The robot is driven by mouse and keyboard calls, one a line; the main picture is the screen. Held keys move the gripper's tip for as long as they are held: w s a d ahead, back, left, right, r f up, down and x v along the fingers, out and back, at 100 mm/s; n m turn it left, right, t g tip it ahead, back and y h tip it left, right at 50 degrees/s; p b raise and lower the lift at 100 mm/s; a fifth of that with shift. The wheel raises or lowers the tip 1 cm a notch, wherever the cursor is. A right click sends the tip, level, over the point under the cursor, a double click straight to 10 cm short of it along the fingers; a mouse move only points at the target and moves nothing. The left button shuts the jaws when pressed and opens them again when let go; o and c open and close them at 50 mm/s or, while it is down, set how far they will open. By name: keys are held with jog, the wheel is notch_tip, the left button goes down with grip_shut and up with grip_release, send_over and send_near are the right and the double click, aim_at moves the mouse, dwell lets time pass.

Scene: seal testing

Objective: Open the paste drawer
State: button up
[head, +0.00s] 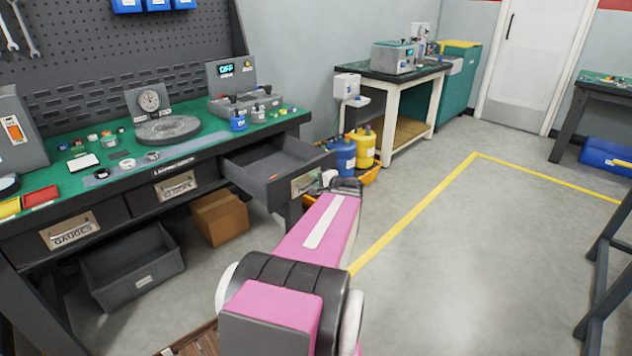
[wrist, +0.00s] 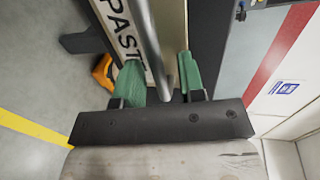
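The paste drawer (head: 262,160) is the right-hand drawer under the green-topped bench and stands pulled well out. The metal bar handle (wrist: 150,40) runs between the green fingers of my gripper (wrist: 160,80). The fingers stand apart, one on each side of the bar, with narrow gaps showing, so my gripper looks open around it. In the head view my gripper is mostly hidden behind my arm at the drawer front.
The gauges drawer (head: 70,232) and the middle drawer (head: 175,188) are shut. A cardboard box (head: 220,218) and a grey bin (head: 130,270) are under the bench. Blue and yellow containers (head: 362,148) stand behind the drawer.

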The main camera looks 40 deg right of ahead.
jog(key=a+v, duration=0.1)
jog(key=v, duration=0.9)
jog(key=shift+s+d, duration=0.15)
jog(key=shift+d, duration=0.3)
